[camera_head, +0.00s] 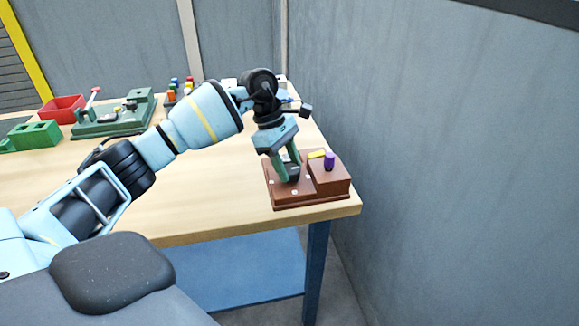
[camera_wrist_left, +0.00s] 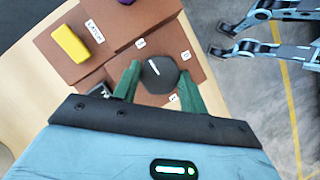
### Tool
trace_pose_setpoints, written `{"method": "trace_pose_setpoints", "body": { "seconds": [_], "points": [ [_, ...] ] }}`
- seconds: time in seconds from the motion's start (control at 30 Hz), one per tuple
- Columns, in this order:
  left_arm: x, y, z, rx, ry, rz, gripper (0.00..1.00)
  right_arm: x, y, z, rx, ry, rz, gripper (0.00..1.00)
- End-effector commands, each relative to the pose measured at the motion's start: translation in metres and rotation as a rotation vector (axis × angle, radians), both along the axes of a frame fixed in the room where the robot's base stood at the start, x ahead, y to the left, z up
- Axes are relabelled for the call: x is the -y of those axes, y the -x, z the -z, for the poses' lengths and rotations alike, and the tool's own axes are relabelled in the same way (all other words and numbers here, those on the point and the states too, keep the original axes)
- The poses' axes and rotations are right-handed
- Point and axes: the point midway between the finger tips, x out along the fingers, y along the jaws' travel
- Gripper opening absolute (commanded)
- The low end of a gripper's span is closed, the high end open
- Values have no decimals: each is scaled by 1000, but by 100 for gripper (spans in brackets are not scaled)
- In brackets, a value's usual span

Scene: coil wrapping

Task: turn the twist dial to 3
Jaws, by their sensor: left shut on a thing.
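The twist dial (camera_wrist_left: 160,75) is a round black knob with a white pointer line, on a brown box (camera_head: 300,203) at the table's right front corner. In the left wrist view the pointer slants toward the upper left. Small white labels (camera_wrist_left: 186,55) sit around the dial; their marks are too small to read. My left gripper (camera_head: 288,170) reaches down to the box. Its green fingers are shut on the dial, one on each side, as the left wrist view (camera_wrist_left: 158,84) shows.
A yellow block (camera_wrist_left: 70,43) and a purple knob (camera_head: 330,160) are on the box's raised part. A green fixture (camera_head: 115,122), a red bin (camera_head: 63,108) and a green block (camera_head: 35,135) stand farther left. A grey wall (camera_head: 450,150) rises on the right.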

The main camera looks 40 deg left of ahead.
Motion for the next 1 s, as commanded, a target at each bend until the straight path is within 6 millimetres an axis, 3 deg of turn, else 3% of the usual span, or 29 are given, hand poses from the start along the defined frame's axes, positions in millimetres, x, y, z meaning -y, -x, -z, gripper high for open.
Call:
{"method": "trace_pose_setpoints", "body": {
  "seconds": [0.63,0.67,0.8,1.0],
  "points": [
    [0,0,0,-1,-2,51,20,-1,4,3,-8,-1,0,36],
    [0,0,0,-1,-2,51,45,-1,4,3,-8,-1,0,36],
    [0,0,0,-1,-1,50,63,-1,4,3,-7,-2,0,36],
    [0,0,0,-1,-1,50,64,-1,3,3,-7,-2,0,36]
  ]
}}
